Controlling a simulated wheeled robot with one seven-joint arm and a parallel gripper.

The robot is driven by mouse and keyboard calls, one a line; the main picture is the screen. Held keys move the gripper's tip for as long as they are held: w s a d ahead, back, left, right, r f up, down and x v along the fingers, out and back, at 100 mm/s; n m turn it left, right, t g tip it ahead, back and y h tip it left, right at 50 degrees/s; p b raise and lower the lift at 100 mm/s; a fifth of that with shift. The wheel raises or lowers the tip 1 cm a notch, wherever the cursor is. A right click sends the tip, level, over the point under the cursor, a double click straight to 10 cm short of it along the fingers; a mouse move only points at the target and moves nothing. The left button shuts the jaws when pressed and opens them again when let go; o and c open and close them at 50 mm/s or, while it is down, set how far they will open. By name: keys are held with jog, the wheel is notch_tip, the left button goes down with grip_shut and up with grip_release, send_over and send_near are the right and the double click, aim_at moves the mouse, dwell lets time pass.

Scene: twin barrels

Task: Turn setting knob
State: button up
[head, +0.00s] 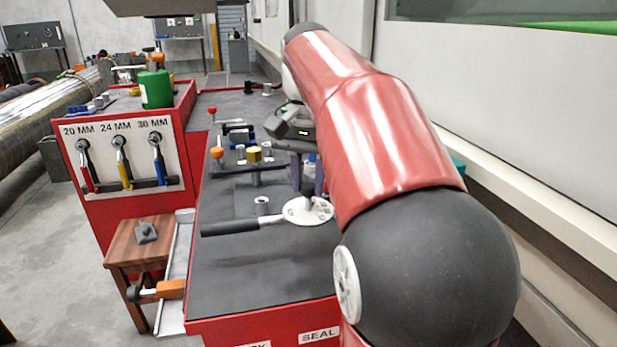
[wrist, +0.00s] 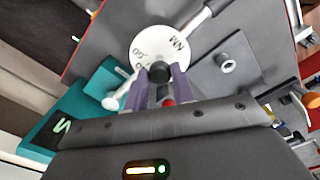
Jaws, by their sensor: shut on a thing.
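The setting knob (wrist: 160,71) is a small dark knob on a round white dial (wrist: 146,48) with dark markings, one reading "NM". In the head view the white dial (head: 322,212) lies on the dark bench top. My gripper (wrist: 158,78) has two purple fingers, one on each side of the knob, and is shut on it. In the head view my gripper (head: 308,184) reaches down over the dial, and the fingers partly hide the knob.
A black-handled lever (head: 230,228) extends left from the dial. A grey socket (head: 262,205) stands close by, with yellow and orange parts behind. A red rack (head: 124,165) of wrenches and a wooden stool (head: 122,252) stand left. The front bench top is clear.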

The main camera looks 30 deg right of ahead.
aim_at(308, 185)
jog(key=shift+n, duration=0.8)
jog(key=o, duration=1)
jog(key=shift+r, duration=3.9)
